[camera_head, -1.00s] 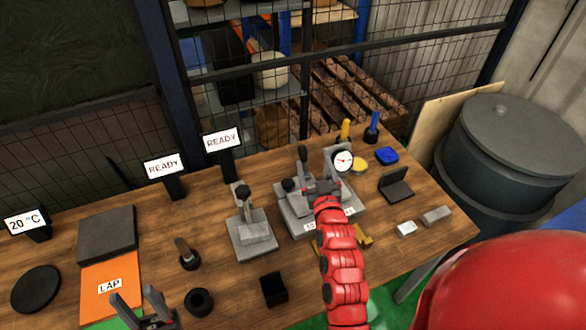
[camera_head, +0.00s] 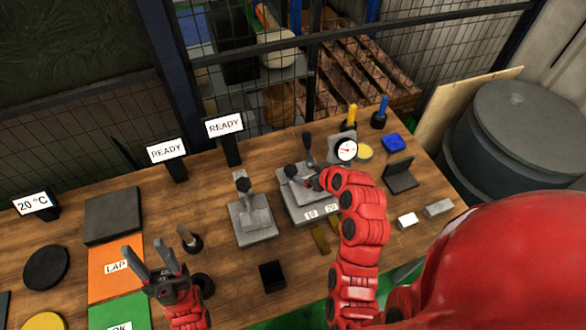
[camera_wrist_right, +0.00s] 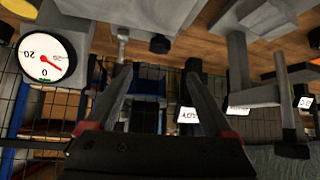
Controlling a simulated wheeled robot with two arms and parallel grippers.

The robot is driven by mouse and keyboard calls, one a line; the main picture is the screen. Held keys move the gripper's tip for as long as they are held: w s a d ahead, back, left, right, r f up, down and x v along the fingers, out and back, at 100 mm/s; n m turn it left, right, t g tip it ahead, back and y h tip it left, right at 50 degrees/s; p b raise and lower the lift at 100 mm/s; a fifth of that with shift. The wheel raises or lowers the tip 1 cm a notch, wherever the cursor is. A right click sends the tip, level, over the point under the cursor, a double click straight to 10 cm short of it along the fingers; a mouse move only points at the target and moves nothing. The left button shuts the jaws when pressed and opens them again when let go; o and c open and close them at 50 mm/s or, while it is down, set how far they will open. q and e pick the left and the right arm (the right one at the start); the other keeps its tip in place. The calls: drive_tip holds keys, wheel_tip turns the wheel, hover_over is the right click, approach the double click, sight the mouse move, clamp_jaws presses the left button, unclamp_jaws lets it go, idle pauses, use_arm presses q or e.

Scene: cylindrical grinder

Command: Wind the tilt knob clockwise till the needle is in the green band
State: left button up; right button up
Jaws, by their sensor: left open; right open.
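The round white dial (camera_head: 347,149) stands at the back right of a grey fixture (camera_head: 298,199). In the right wrist view the dial (camera_wrist_right: 47,57) appears upside down; its red needle points away from the small green band at its rim. A black knob (camera_head: 290,170) shows on the fixture, and a black knob (camera_wrist_right: 160,44) shows ahead of my right fingers; I cannot tell which is the tilt knob. My right gripper (camera_wrist_right: 158,95) is open with nothing between its fingers; in the head view its hand is at the fixture. My left gripper (camera_head: 152,262) is open and empty.
A second grey fixture (camera_head: 252,219) stands left of the first. A black block (camera_head: 272,276), a dark stand (camera_head: 398,175) and pale blocks (camera_head: 438,207) lie around. Two READY signs (camera_head: 166,150) stand behind. An orange LAP mat (camera_head: 117,267) lies at left.

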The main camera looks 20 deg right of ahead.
sight(292, 170)
drive_tip(key=x, duration=1.3)
drive_tip(key=shift+w+f+b, duration=0.1)
drive_tip(key=shift+f+b, duration=0.05)
drive_tip(key=shift+b, duration=0.2)
